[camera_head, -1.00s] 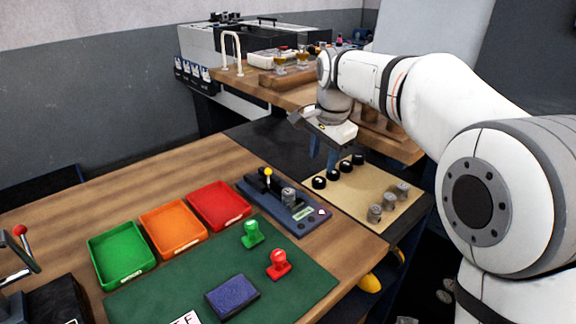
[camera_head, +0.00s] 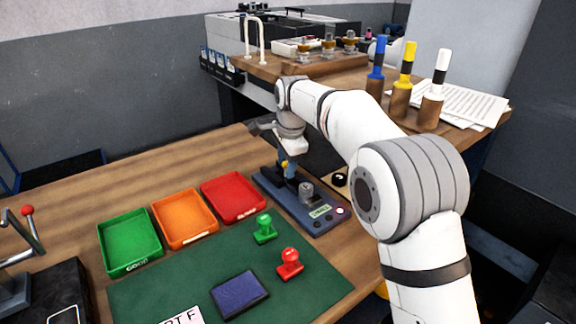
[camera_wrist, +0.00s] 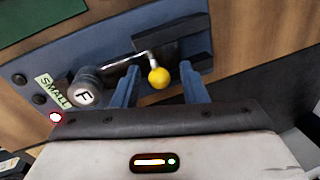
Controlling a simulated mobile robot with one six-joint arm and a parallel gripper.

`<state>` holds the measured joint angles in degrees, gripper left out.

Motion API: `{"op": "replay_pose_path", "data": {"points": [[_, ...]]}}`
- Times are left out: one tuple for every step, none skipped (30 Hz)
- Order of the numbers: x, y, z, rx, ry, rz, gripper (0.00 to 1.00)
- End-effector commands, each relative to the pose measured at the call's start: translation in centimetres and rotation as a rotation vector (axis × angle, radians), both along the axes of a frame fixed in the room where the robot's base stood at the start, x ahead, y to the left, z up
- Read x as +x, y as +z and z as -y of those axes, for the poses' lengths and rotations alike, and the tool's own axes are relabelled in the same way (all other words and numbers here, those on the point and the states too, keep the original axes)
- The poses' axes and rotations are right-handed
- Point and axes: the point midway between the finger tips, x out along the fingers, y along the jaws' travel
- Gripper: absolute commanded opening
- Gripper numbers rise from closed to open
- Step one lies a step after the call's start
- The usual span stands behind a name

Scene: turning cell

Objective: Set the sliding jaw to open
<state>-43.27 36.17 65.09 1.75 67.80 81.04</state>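The blue fixture (camera_head: 318,213) lies on the table right of the red tray, with a "SMALL" label (camera_wrist: 52,92) on it. A yellow ball knob (camera_wrist: 158,78) ends a thin metal lever (camera_wrist: 125,60) on it. Dark blocks (camera_wrist: 186,47) sit at the fixture's far end; I cannot tell which is the sliding jaw. My gripper (camera_wrist: 160,88) is open, its two blue fingers on either side of the yellow knob with gaps visible. In the head view my gripper (camera_head: 287,172) points down over the fixture's far end.
Green (camera_head: 130,243), orange (camera_head: 184,218) and red (camera_head: 233,197) trays lie left. A green stamp (camera_head: 264,229), a red stamp (camera_head: 290,263) and an ink pad (camera_head: 240,294) sit on the green mat (camera_head: 190,288). A black knob (camera_head: 340,180) shows right of the fixture.

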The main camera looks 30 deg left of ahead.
Motion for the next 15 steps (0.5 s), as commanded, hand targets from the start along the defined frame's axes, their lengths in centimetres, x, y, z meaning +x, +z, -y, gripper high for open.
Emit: {"op": "replay_pose_path", "data": {"points": [[0.07,-0.41,0.01,-0.001,-0.001,-0.001,0.39],[0.1,-0.55,0.01,-0.001,-0.001,-0.001,0.39],[0.12,-0.68,0.01,-0.001,-0.001,-0.001,0.39],[0.14,-0.74,0.0,-0.001,-0.001,-0.001,0.39],[0.16,-0.78,0.01,-0.001,-0.001,-0.001,0.39],[0.17,-0.8,0.01,0.0,-0.002,0.0,0.39],[0.17,-0.78,0.01,0.0,-0.002,0.0,0.39],[0.18,-0.79,0.02,0.0,-0.002,0.0,0.39],[0.18,-0.78,0.03,0.0,-0.002,0.0,0.39],[0.18,-0.78,0.03,0.0,-0.002,0.0,0.39],[0.19,-0.77,0.04,0.0,-0.002,0.0,0.39],[0.19,-0.77,0.04,0.0,-0.002,0.0,0.36],[0.2,-0.77,0.04,0.0,-0.002,0.0,0.33],[0.2,-0.77,0.04,0.0,-0.002,0.0,0.31],[0.2,-0.76,0.06,0.0,-0.002,0.0,0.28]]}}
